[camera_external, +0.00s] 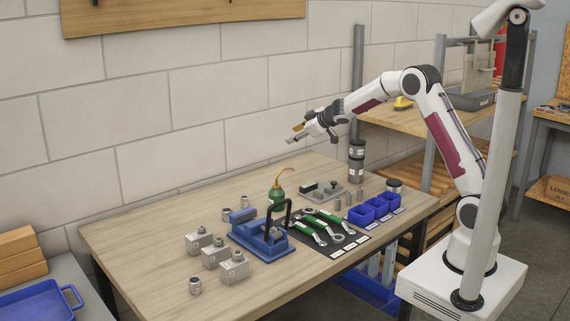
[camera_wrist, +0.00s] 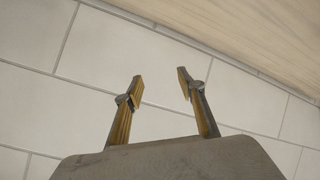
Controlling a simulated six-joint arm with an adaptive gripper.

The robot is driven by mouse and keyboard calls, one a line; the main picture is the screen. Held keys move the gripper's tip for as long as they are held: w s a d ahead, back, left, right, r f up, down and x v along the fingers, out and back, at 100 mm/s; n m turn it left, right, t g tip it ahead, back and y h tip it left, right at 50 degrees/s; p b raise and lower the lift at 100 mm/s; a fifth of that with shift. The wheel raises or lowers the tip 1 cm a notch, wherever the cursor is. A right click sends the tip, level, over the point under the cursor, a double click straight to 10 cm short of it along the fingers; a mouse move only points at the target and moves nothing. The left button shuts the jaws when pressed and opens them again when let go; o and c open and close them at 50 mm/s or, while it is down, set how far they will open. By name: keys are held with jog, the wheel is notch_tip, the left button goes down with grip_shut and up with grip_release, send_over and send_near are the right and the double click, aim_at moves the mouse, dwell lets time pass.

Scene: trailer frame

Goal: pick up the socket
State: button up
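My gripper (camera_external: 295,134) is raised above the back of the wooden workbench (camera_external: 140,240), close to the block wall and pointing left. In the wrist view my gripper (camera_wrist: 160,76) is open, its two fingers apart with nothing between them. Several small metal cylinders that look like sockets stand on the bench. One silver socket (camera_external: 195,286) is at the front left and another (camera_external: 226,214) is behind the metal blocks. Smaller ones (camera_external: 338,204) stand near the blue bins. I cannot tell which one the task names. My gripper is well away from all of them.
A blue fixture with a black handle (camera_external: 262,240), grey metal blocks (camera_external: 217,253), a green oil can (camera_external: 277,193), green-handled wrenches (camera_external: 307,232) on a dark mat and blue bins (camera_external: 362,215) crowd the bench. The bench's left part is clear.

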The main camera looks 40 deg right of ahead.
jog(key=w+a+f+n+g+y, duration=0.1)
jog(key=w+a+f+n+y, duration=0.2)
jog(key=a, duration=0.4)
jog(key=w+a+f+n+g+y, duration=0.1)
jog(key=w+a+f+n+y, duration=0.15)
jog(key=a+y, duration=0.35)
jog(key=s+a+r+n+g+y, duration=0.1)
jog(key=s+a+g, duration=0.2)
jog(key=s, duration=0.3)
jog(key=s+a+n+g+y, duration=0.1)
jog(key=s+a+n+g, duration=0.1)
jog(key=s+a+g, duration=0.2)
jog(key=shift+s+a+r+y, duration=0.35)
jog(key=shift+s+a, duration=0.1)
jog(key=shift+s, duration=0.65)
jog(key=shift+f+n, duration=0.1)
jog(key=shift+n, duration=0.15)
notch_tip(320, 180, down, 8)
jog(key=shift+r, duration=0.15)
jog(key=shift+w+a+f, duration=0.15)
jog(key=shift+a+f, duration=0.2)
jog(key=shift+a, duration=0.2)
jog(key=shift+a, duration=0.1)
